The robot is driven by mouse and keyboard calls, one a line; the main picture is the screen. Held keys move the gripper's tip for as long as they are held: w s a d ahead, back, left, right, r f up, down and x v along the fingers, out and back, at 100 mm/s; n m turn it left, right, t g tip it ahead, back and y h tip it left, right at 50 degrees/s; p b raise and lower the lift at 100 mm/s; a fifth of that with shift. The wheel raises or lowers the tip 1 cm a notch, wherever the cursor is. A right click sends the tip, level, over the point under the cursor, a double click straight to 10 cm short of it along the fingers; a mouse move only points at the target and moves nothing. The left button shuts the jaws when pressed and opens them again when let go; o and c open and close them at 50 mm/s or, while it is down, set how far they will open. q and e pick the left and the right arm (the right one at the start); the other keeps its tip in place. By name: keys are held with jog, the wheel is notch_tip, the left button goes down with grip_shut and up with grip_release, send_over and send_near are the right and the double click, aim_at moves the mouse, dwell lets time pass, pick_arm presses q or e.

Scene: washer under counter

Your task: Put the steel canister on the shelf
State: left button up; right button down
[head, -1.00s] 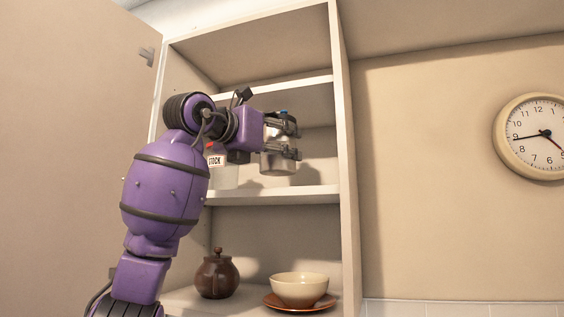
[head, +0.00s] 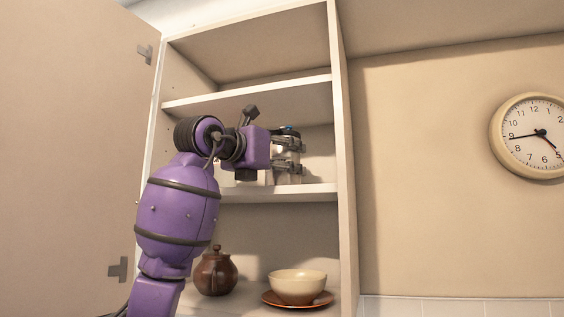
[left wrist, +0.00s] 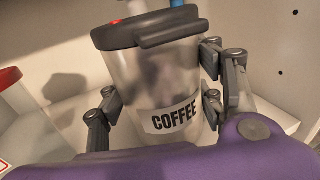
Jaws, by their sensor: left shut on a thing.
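The steel canister (head: 287,163) has a dark lid and, in the left wrist view (left wrist: 150,82), a COFFEE label facing the wrist. My left gripper (head: 291,158) is shut on its sides, one finger on each side in the left wrist view. The canister is upright, inside the cabinet at the middle shelf (head: 285,194). Its base is close to the shelf board; I cannot tell whether it touches. The gripper hides part of the canister. My right gripper is not in view.
A jar with a red lid (left wrist: 9,78) stands left of the canister in the left wrist view. Something blue (left wrist: 182,6) shows behind it. The cabinet door (head: 75,150) is open at left.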

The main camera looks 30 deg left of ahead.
pick_arm(q)
jog(key=shift+s+r, duration=0.1)
jog(key=o, duration=2)
jog(key=shift+f, duration=0.25)
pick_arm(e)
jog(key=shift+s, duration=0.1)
pick_arm(q)
jog(key=shift+r, duration=0.2)
jog(key=s, duration=0.4)
jog(key=s+b, duration=0.1)
jog(key=s, duration=0.7)
jog(key=shift+a, duration=0.4)
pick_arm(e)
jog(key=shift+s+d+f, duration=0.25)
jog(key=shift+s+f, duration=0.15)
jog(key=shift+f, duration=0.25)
